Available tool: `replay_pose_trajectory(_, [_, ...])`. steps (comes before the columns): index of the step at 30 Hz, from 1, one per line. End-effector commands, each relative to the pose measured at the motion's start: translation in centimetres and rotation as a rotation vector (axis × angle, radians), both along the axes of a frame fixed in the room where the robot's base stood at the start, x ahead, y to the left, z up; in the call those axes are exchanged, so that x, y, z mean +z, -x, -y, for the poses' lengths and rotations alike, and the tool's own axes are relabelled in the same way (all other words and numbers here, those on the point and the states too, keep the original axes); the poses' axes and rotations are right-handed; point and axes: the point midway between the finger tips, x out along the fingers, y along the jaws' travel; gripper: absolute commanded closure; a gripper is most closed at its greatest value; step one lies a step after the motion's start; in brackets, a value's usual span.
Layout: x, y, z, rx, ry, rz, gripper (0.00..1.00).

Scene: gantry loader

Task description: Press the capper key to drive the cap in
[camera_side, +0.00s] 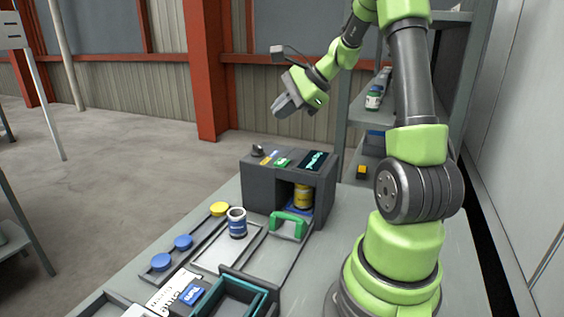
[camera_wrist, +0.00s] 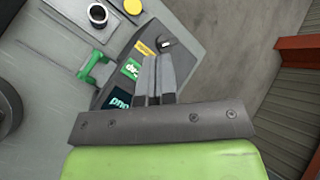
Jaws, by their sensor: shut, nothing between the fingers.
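The capper is a dark grey box (camera_side: 262,193) at the back of the bench. Its top carries a green key or label (camera_side: 283,162), a yellow strip (camera_side: 268,158), a lit display (camera_side: 313,160) and a dark knob (camera_side: 257,150). A yellow jar (camera_side: 303,194) stands in its open front bay; its top is hard to make out. My gripper (camera_side: 281,106) is shut and empty, high above and apart from the capper. In the wrist view its fingers (camera_wrist: 155,62) overlap the capper's top beside the green patch (camera_wrist: 131,69); they hide part of that top.
A green handle (camera_side: 288,226) stands in front of the bay. A teal-lined tray (camera_side: 230,298) is nearer. Shelves stand behind right; air around my gripper is clear.

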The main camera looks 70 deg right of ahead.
Motion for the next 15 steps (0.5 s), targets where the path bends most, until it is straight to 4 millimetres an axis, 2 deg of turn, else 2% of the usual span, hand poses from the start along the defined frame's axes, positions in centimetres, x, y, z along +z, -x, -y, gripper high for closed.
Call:
replay_pose_trajectory(5, [-1.5, 0.0, 0.0, 0.001, -0.005, -0.002, 1.00])
replay_pose_trajectory(15, [-6.3, 0.1, -0.1, 0.000, -0.006, -0.005, 1.00])
